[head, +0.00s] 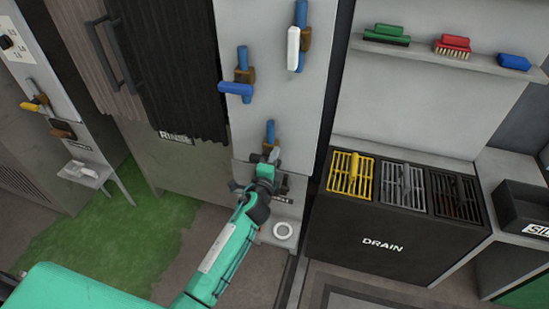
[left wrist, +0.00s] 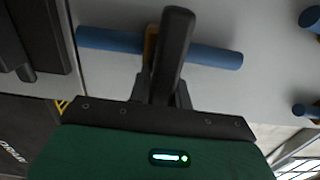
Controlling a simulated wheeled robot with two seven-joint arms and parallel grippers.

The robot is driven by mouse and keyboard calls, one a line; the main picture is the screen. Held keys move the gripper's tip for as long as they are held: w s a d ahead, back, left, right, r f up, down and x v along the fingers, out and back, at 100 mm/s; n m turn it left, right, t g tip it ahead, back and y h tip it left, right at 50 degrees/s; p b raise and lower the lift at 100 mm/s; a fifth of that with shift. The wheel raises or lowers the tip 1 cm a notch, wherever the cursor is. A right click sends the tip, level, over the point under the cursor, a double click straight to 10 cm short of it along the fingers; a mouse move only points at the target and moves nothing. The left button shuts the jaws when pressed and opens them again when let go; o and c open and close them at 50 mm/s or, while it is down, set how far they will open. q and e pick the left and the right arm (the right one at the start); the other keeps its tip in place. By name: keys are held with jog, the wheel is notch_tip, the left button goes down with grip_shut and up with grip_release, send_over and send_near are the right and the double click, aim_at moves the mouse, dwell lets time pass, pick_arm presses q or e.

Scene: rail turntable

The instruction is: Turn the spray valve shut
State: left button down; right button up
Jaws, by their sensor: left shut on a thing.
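My left gripper (head: 266,170) is at the lowest valve on the pale panel, at the end of my teal arm. This valve has a vertical blue pipe (head: 270,132); in the left wrist view the blue pipe (left wrist: 212,56) runs across, with a brass-coloured body (left wrist: 151,42) partly hidden. The label below is mostly covered. My right gripper is not in view.
Higher up are a valve with a blue sideways handle (head: 236,89) and one with a white upright handle (head: 293,48). A drain bench (head: 385,243) with grates stands at right, under a shelf (head: 440,52) with brushes. A yellow-handled valve (head: 34,105) is at far left.

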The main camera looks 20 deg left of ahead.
pick_arm(q)
jog(key=shift+f, duration=0.1)
jog(key=c, duration=1.3)
grip_release()
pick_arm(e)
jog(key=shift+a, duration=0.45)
pick_arm(q)
jog(key=shift+s, duration=0.6)
jog(key=s, duration=0.4)
jog(key=s+b, duration=0.1)
jog(key=s, duration=0.7)
jog(key=shift+s+a+b, duration=0.25)
jog(key=shift+s+b, duration=0.05)
jog(key=shift+s, duration=0.05)
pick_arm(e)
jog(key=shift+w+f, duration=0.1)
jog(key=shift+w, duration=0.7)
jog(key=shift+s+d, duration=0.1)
